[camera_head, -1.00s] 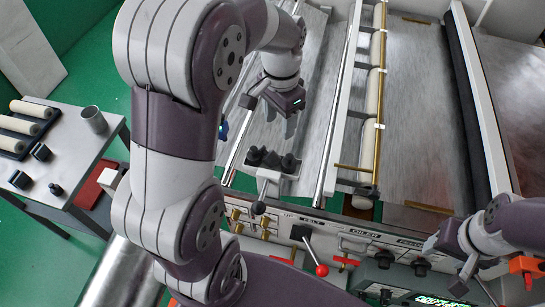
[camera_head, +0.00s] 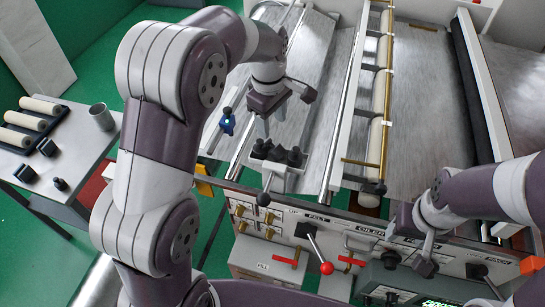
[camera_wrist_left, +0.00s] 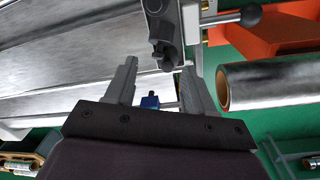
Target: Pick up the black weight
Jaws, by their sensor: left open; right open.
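I cannot tell for sure which thing is the black weight. Small black pieces stand on the grey side table at the left in the head view: a black block (camera_head: 47,147), another black block (camera_head: 25,174) and a smaller knob-like black piece (camera_head: 60,184). My left gripper (camera_head: 264,128) is open and empty, above the machine bed, just behind a bracket with black knobs (camera_head: 275,153). In the left wrist view its open fingers (camera_wrist_left: 161,78) have nothing between them. My right gripper (camera_head: 425,252) is open at the machine's front panel, far from the side table.
The side table (camera_head: 88,160) also holds a grey cup (camera_head: 101,116) and a rack of pale rollers (camera_head: 30,122). The machine's front panel has a red-knobbed lever (camera_head: 326,268). A metallic roll (camera_wrist_left: 270,85) lies right of the left fingers in the wrist view.

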